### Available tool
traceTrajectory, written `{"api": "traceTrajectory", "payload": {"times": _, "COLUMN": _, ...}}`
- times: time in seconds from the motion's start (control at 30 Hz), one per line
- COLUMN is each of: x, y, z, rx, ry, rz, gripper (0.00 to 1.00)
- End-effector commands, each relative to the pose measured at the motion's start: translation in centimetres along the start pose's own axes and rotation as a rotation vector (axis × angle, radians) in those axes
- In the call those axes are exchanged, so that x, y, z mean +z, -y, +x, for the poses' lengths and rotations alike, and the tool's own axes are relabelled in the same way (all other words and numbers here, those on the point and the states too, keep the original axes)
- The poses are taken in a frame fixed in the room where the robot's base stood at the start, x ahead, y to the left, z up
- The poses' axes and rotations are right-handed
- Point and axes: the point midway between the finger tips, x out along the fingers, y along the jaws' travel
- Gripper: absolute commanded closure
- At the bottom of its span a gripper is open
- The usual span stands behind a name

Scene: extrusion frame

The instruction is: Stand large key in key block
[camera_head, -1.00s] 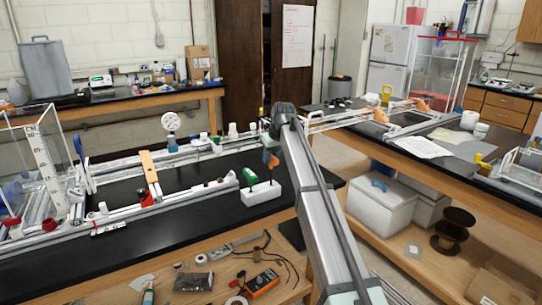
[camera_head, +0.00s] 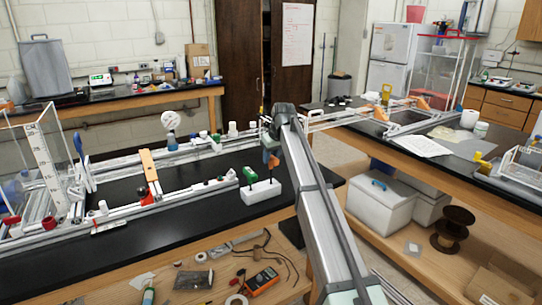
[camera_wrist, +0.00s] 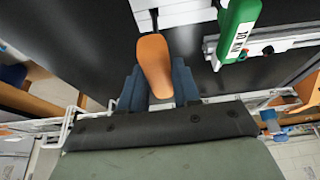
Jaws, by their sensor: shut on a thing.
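The white key block (camera_head: 256,194) stands on the black bench top near its front edge. A green-handled key (camera_head: 249,174) stands upright at its left end; its labelled green handle (camera_wrist: 240,30) also shows in the wrist view. My gripper (camera_head: 269,155) is above the block's right end. It is shut on an orange-handled key (camera_wrist: 154,62), with the handle between the blue fingers. In the head view the orange handle (camera_head: 273,162) is partly covered by the gripper. Its shaft points down to the block's right end; I cannot tell how deep it sits.
A wooden piece (camera_head: 149,165) stands on the rails to the left. A multimeter (camera_head: 262,281) lies on the lower shelf.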

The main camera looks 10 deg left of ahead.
Motion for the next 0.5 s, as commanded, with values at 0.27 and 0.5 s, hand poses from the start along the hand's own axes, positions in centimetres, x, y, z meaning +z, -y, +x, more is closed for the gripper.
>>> {"api": "traceTrajectory", "payload": {"times": 0.27, "x": 0.3, "y": 0.0, "z": 0.7, "rx": 0.000, "ry": 0.000, "rz": 0.000, "gripper": 1.00}}
{"api": "traceTrajectory", "payload": {"times": 0.5, "x": 0.5, "y": 0.0, "z": 1.2, "rx": 0.000, "ry": -0.001, "rz": 0.000, "gripper": 1.00}}
